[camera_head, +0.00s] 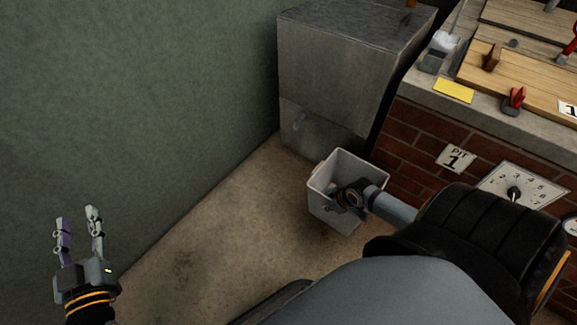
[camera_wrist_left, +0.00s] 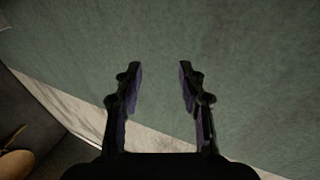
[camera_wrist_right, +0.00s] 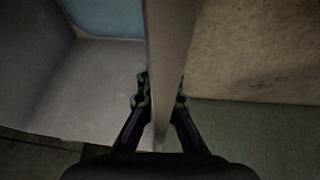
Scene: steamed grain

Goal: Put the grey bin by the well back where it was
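The grey bin (camera_head: 322,210) is upright at the floor in front of a grey metal-like cabinet, left of the brick counter; I cannot tell whether its base touches the floor. My right gripper (camera_head: 345,197) is at the bin's near rim, and its fingers are closed on the wall, one on each side. In the right wrist view the bin wall (camera_wrist_right: 168,50) runs between the fingertips (camera_wrist_right: 160,95). A bluish patch shows inside the bin. My left gripper (camera_head: 78,222) is open and empty beside the green wall; it also shows open in the left wrist view (camera_wrist_left: 160,75).
The grey cabinet (camera_head: 335,75) stands behind the bin. The green wall (camera_head: 130,90) borders the left. Floor (camera_head: 215,225) left of the bin is clear.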

